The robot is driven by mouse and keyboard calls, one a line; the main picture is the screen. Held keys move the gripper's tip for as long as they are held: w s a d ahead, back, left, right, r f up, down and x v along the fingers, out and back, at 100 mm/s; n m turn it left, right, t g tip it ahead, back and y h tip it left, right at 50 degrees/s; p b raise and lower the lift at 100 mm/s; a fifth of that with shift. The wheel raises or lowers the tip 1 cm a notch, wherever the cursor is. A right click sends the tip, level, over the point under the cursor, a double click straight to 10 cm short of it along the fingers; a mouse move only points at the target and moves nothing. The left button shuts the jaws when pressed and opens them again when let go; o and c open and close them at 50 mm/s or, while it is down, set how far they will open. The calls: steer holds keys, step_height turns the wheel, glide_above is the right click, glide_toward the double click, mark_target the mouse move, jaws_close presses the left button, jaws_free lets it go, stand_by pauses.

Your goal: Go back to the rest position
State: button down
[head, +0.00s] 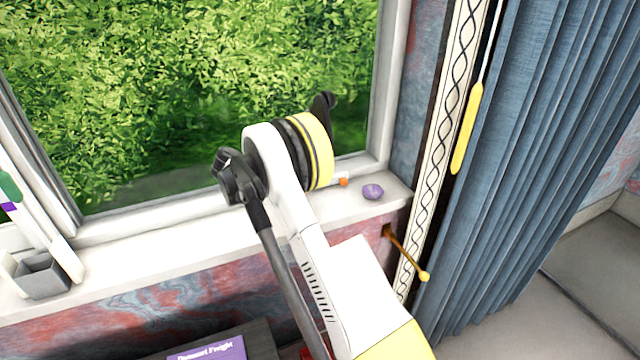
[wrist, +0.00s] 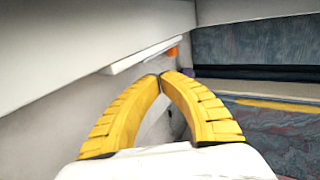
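The task names no object, only my arm's own pose. My gripper shows in the wrist view (wrist: 164,75) as two yellow ribbed fingers. They curve inward and their tips meet or nearly meet, with no object seen held between them. In the head view my arm rises from the bottom and bends over the white window sill (head: 205,238). The fingertips are hidden there behind the arm's end.
A purple faceted object (head: 373,192) and a small orange-ended white item (head: 343,181) lie on the sill near my arm. A grey box (head: 42,277) stands at the left. A blue curtain (head: 520,150) and a brass hook (head: 407,256) are on the right.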

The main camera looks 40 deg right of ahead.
steer(key=shift+v, duration=1.4)
steer(key=shift+a, duration=0.1)
